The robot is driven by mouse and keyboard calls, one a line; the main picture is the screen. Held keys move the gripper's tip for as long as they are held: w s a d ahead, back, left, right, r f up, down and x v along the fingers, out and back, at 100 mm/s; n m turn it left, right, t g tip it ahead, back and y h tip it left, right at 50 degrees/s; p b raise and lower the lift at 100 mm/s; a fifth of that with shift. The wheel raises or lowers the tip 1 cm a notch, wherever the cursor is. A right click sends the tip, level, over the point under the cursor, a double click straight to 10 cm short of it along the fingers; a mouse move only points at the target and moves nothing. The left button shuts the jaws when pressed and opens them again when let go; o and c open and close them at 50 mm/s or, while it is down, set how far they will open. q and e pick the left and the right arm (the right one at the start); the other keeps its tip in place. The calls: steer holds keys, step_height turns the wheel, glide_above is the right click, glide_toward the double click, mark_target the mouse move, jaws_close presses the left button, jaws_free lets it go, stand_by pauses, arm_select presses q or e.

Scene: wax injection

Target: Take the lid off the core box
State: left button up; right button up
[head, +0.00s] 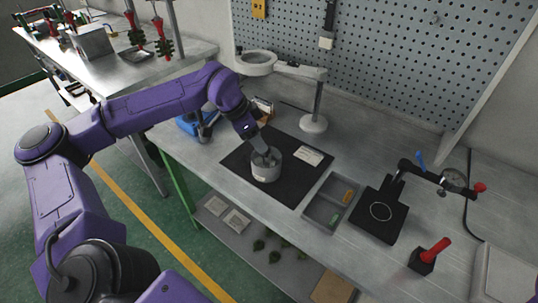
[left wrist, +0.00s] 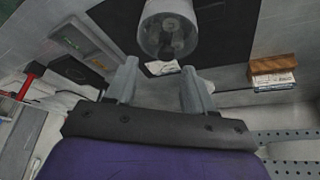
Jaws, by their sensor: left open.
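The core box, a round grey canister (head: 265,171), stands upright on a black mat (head: 240,160) on the bench. My left gripper (head: 263,150) comes down over it from above in the head view and hides part of its top. In the left wrist view the canister (left wrist: 166,30) is beyond the fingertips, with a pale rim and darker round shapes inside it. I cannot tell whether a lid is on it. The two fingers of my left gripper (left wrist: 160,85) are apart with nothing between them. My right gripper does not show.
A white card (head: 309,155) lies on the mat. A grey divided tray (head: 322,211), a black stand with a dial gauge (head: 380,213) and a red-handled tool (head: 434,251) are to the right. A ring lamp (head: 314,122) stands behind, before the pegboard.

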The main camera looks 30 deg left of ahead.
mark_target(262, 156)
arm_select(q)
steer(key=p+x, duration=0.1)
steer(key=x, duration=0.1)
steer(key=a+x, duration=0.1)
steer(key=x, duration=0.2)
steer(key=shift+w+f+p, duration=0.2)
steer(key=shift+p, duration=0.15)
steer(key=shift+w+d+f, duration=0.1)
steer(key=shift+f, duration=0.2)
jaws_close()
